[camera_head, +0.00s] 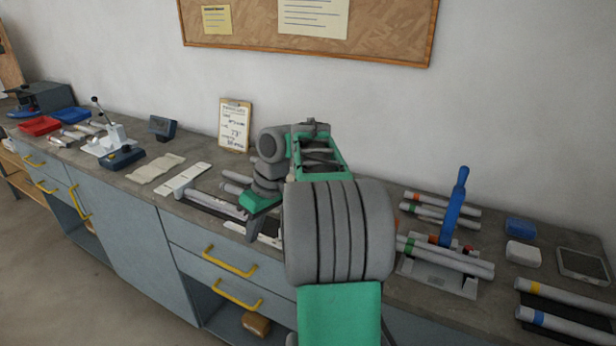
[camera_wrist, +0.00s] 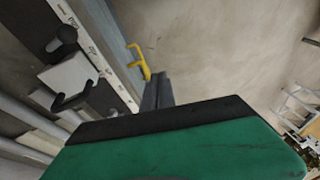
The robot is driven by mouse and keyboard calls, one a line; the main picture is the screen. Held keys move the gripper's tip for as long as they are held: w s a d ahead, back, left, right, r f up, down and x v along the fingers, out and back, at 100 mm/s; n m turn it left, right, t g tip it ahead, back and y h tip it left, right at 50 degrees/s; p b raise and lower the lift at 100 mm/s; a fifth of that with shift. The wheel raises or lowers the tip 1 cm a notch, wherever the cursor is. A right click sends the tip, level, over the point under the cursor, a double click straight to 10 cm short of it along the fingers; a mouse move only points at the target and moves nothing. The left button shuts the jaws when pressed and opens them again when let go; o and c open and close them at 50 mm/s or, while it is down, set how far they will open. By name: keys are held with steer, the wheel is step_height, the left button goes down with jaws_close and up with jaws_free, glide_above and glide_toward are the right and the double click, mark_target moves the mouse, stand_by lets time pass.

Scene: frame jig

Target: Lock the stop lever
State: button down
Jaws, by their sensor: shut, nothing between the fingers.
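My gripper (camera_head: 254,226) is over the front part of the bench, above a long rail with a white scale strip (camera_head: 190,178). In the wrist view its dark fingers (camera_wrist: 157,92) are together and empty, beside the scale strip (camera_wrist: 105,65). There, a pale block (camera_wrist: 74,76) with a dark hook-shaped piece sits against the strip, and a black knobbed handle (camera_wrist: 62,42) is next to it; this looks like the stop and its lever. The fingers are apart from both. In the head view my arm hides this spot. Whether the lever is locked cannot be told.
A tall blue lever (camera_head: 456,206) stands on a grey fixture (camera_head: 440,278) holding tubes at right. A white press (camera_head: 110,138) stands at left. Several tubes lie behind my arm. Yellow drawer handles (camera_head: 229,262) stick out below the bench edge.

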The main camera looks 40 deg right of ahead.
steer(key=s+d+r+n+p, duration=0.1)
steer(key=s+d+r+p, duration=0.3)
steer(key=d, duration=0.5)
steer(key=s+d+r+n+p, duration=0.1)
steer(key=s+d+r+p, duration=0.1)
steer(key=d+r+p, duration=0.6)
steer(key=b+x, duration=0.4)
steer(key=s+b+x, duration=0.1)
steer(key=b+x, duration=0.2)
steer(key=x, duration=0.2)
steer(key=d+b+x, duration=0.1)
steer(key=b+x, duration=0.3)
steer(key=x, duration=0.1)
steer(key=shift+s+d+f+b, duration=0.1)
steer(key=shift+s+f+b, duration=0.05)
steer(key=shift+f+b, duration=0.15)
steer(key=shift+s+a+f, duration=0.25)
steer(key=shift+a+f, duration=0.1)
steer(key=shift+f, duration=0.05)
